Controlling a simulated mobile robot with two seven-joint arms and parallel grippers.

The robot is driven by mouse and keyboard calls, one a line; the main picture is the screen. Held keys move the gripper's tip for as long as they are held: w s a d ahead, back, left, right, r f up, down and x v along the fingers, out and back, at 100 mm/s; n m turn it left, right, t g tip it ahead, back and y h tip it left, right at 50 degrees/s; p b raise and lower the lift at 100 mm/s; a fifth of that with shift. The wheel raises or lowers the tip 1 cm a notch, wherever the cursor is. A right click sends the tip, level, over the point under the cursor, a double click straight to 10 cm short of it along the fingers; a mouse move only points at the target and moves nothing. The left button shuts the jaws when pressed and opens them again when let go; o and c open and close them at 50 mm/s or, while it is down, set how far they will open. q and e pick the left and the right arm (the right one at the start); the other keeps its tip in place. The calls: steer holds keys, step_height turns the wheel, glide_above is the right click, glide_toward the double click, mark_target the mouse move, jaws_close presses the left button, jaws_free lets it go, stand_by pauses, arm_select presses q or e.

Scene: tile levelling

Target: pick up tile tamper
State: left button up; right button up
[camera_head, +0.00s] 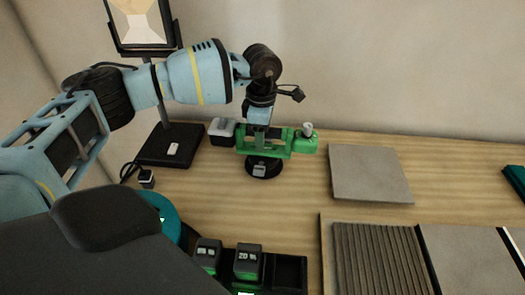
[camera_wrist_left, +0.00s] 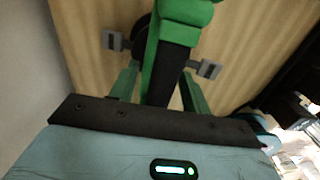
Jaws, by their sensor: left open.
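The tile tamper (camera_head: 299,146) is a green tool with a black round foot (camera_head: 263,167), standing on the wooden bench below my left arm. My left gripper (camera_head: 262,140) is over it, pointing down, and partly hides it. In the left wrist view, the tamper's green body with a black grip (camera_wrist_left: 165,75) lies between the two open fingers of my left gripper (camera_wrist_left: 160,54). The grey finger pads stand on either side with gaps, apart from the grip. My right gripper is not in view.
A grey tile (camera_head: 370,173) lies right of the tamper. Ridged adhesive (camera_head: 378,258) and another tile (camera_head: 465,262) are at the front right. A lamp stand (camera_head: 172,146) is behind left. Battery packs (camera_head: 247,262) sit in a black tray at the front.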

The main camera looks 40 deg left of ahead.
arm_select(q)
steer(key=shift+f, duration=0.25)
stand_by(0.3)
steer(key=shift+c, duration=0.5)
jaws_close()
steer(key=shift+r, duration=0.1)
